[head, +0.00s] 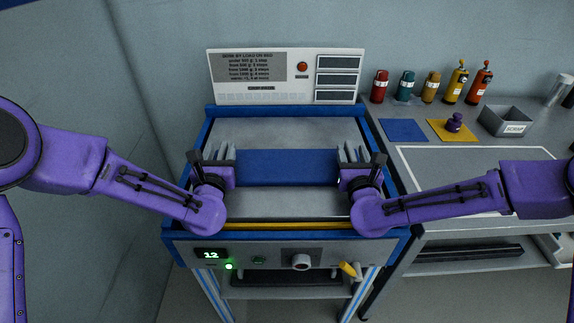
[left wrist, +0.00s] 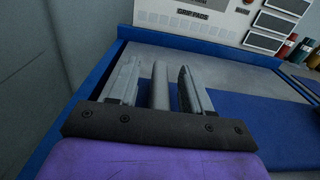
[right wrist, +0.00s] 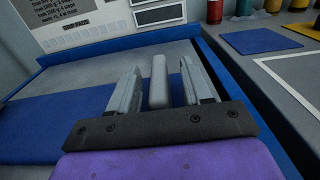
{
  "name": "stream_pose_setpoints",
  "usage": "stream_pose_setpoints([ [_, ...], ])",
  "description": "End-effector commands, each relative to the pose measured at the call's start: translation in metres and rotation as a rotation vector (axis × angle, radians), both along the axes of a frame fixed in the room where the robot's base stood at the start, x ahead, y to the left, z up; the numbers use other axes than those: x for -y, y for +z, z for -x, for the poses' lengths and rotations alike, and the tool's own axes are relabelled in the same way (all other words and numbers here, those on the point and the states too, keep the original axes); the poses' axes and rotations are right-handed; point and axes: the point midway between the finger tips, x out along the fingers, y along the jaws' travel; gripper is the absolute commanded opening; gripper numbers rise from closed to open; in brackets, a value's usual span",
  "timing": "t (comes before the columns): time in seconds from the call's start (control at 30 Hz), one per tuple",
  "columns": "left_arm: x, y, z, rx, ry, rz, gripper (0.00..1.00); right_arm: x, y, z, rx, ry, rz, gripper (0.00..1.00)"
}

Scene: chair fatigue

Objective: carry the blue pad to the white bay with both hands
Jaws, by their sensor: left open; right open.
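The blue pad (head: 287,167) lies flat across the grey bed of the blue-framed machine (head: 288,225). My left gripper (head: 221,153) is at the pad's left end, and my right gripper (head: 354,153) is at its right end. Both are open. In the left wrist view a grey bar (left wrist: 160,86) stands between the spread fingers, with gaps on both sides. The right wrist view shows a similar grey bar (right wrist: 159,82) between the right fingers. How the bars join the pad is hidden. The white bay (head: 470,178) is a white-outlined rectangle on the bench at right.
A machine panel (head: 285,77) with a red button stands behind the bed. On the right bench are a blue mat (head: 404,130), a yellow mat with a purple weight (head: 454,122), a scrap bin (head: 505,122) and several coloured bottles. The white-outlined area is clear; my right arm crosses its near side.

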Motion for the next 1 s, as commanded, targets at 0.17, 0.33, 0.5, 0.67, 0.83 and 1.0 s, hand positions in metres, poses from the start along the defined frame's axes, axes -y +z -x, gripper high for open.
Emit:
stream_pose_setpoints([
  [0.17,-0.0001,0.0000,0.0002,0.000,0.000,0.000,0.36,-0.0001,0.0000,0.0002,0.000,0.000,0.000,0.36],
  [0.33,-0.0001,0.0000,0.0003,0.000,0.000,0.000,0.00,-0.0001,0.0000,0.0004,0.000,0.000,0.000,0.00],
  [0.5,-0.0002,0.0001,0.0004,0.001,0.000,0.000,0.00,-0.0001,0.0000,0.0004,0.000,0.000,0.000,0.00],
  [0.67,-0.0002,0.0001,0.0004,0.001,0.000,0.000,0.00,0.0000,0.0000,0.0004,0.000,0.000,0.000,0.00],
  [0.83,-0.0002,0.0001,0.0004,0.001,0.001,0.000,0.00,0.0000,0.0000,0.0004,0.000,0.000,0.000,0.00],
  [1.0,-0.0003,0.0001,0.0003,0.001,0.001,0.000,0.00,0.0001,0.0000,0.0004,0.000,0.000,0.000,0.00],
])
